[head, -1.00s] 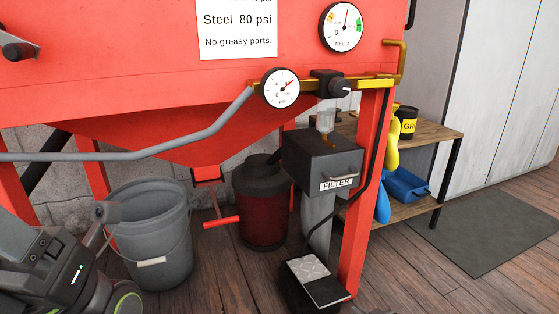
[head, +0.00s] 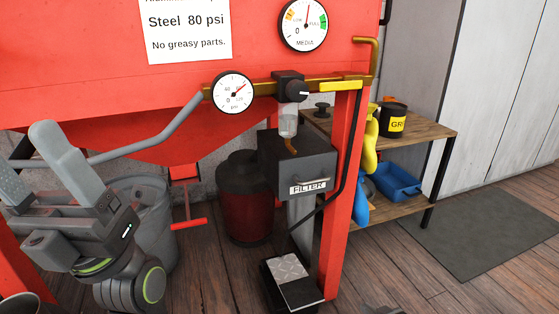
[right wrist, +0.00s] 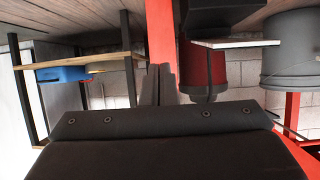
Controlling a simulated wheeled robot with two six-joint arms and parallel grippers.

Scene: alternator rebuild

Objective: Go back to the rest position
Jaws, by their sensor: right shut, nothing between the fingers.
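My right gripper (right wrist: 158,72) is shut and empty in the right wrist view, its two dark fingers together in front of the red post. In the head view only a small dark piece, likely of it, shows at the bottom edge (head: 392,310). My left gripper (head: 42,160) is at the left of the head view, pointing up, its two grey fingers apart with nothing seen between them. It is in front of the red cabinet and overlaps the grey bucket.
The red blast cabinet (head: 110,100) fills the upper left. A grey bucket (head: 155,220), a dark red canister (head: 245,210), a filter box (head: 300,160) and a foot pedal (head: 290,280) are below. A wooden shelf (head: 420,145) stands right; a grey mat (head: 480,240) lies on open floor.

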